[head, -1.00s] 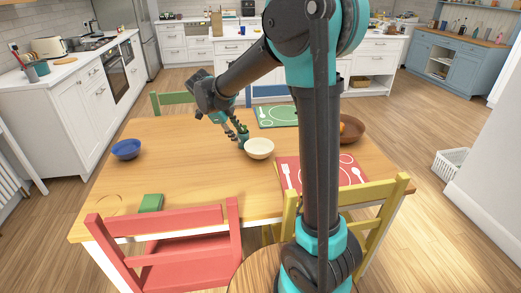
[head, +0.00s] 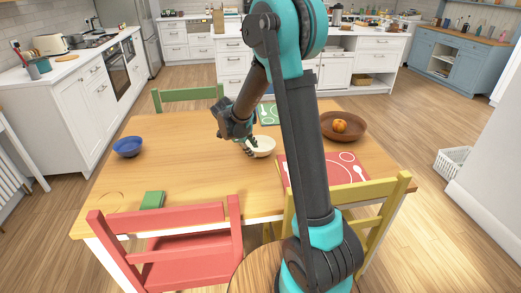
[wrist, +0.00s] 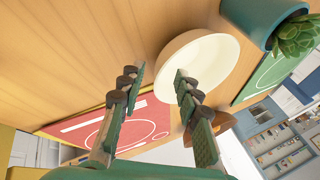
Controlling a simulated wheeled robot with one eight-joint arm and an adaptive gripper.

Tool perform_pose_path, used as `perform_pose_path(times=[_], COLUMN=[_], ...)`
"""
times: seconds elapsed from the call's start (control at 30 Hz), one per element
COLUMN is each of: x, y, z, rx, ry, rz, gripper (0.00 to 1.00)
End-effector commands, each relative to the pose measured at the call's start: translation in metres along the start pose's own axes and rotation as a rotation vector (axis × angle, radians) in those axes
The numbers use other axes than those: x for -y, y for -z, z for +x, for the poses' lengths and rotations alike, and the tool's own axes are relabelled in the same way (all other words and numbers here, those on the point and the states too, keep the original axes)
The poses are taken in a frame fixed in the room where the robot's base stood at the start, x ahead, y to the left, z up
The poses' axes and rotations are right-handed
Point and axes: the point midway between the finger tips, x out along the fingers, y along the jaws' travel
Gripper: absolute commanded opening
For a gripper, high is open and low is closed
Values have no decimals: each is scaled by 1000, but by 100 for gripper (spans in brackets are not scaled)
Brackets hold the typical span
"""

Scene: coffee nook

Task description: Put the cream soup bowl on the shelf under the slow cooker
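The cream soup bowl (head: 265,148) stands upright on the wooden dining table, and it also shows in the wrist view (wrist: 207,65). My gripper (head: 248,149) is at the bowl's left side, pointing down. In the wrist view my gripper (wrist: 160,73) is open. One finger overlaps the bowl's inside and the other is outside, so the near rim lies between them. I cannot tell whether either finger touches it. I cannot make out the slow cooker or the shelf under it.
A potted plant (wrist: 262,18) stands close beside the cream bowl. Chairs surround the table.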

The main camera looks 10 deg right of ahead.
Motion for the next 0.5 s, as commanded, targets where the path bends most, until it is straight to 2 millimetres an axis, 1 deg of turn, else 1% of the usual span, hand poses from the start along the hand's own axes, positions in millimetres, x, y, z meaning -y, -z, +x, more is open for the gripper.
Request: perform_pose_path(times=[0.03,0.1,0.2,0.3,0.5], x=[1,1,1,1,1], y=[2,4,3,3,3], z=[8,19,31,37,38], rx=[-1,-1,-1,-1,0], ry=[-1,-1,-1,-1,-1], rz=[3,4,2,1,1], gripper=[33,33,33,33,33])
